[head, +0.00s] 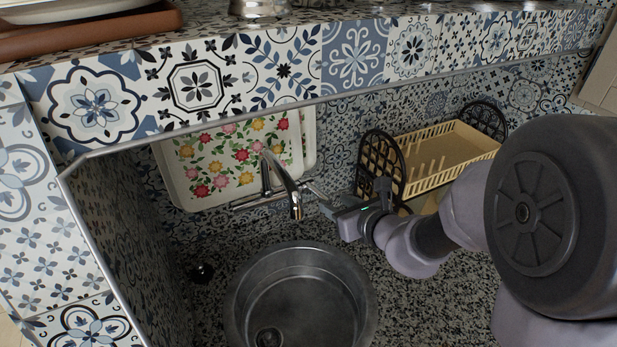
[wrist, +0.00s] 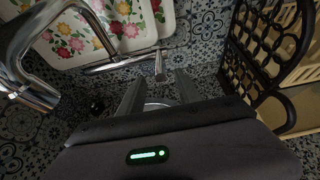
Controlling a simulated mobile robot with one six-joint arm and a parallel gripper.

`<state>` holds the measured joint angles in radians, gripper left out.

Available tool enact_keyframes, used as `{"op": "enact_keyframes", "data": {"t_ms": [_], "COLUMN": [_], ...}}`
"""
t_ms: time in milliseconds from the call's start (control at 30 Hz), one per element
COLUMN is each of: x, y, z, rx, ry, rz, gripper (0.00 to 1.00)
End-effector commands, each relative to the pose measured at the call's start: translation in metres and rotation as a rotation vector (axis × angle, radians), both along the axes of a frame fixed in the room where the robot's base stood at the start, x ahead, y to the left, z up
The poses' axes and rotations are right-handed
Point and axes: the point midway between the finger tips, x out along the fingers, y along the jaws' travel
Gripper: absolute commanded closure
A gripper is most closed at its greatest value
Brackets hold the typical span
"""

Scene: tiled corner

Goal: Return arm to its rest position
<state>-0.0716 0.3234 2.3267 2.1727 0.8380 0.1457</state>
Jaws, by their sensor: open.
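My arm reaches in from the right in the head view. My gripper (head: 328,207) is over the counter, just right of the faucet and left of the dish rack. In the wrist view its two fingers stand apart with nothing between them, so my gripper (wrist: 158,90) is open and empty. The faucet's bar and handle show just beyond the fingertips in the wrist view; I cannot tell the exact gap. The fingers are small and partly hidden in the head view.
A metal faucet (head: 283,182) stands behind a round steel sink (head: 235,300). A cream dish rack with dark ends (head: 435,150) is close by on the right. Floral trays (head: 190,180) lean on the tiled wall. A tiled ledge (head: 270,70) runs above the niche.

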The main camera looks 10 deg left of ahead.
Motion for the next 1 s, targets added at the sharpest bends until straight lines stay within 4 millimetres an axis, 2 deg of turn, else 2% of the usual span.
{"op": "enact_keyframes", "data": {"t_ms": [133, 467, 567, 600, 667, 733, 800, 867, 900, 967, 1000], "x": [-0.010, -0.011, -0.015, -0.023, -0.046, -0.090, -0.137, -0.176, -0.201, -0.232, -0.246], "y": [-0.007, -0.007, -0.004, 0.003, 0.017, 0.031, 0.033, 0.025, 0.013, -0.012, -0.031], "z": [0.007, 0.006, 0.009, 0.014, 0.024, 0.032, 0.027, 0.014, 0.001, -0.020, -0.031], "rx": [0.000, 0.000, -0.016, -0.046, -0.135, -0.301, -0.498, -0.694, -0.842, -1.071, -1.210], "ry": [-0.001, 0.000, -0.020, -0.054, -0.139, -0.272, -0.390, -0.478, -0.529, -0.579, -0.593], "rz": [-0.001, 0.000, 0.032, 0.089, 0.235, 0.461, 0.682, 0.863, 0.982, 1.140, 1.225], "gripper": [0.59, 0.59, 0.59, 0.59, 0.59, 0.59, 0.59, 0.59, 0.59, 0.59, 0.59]}}
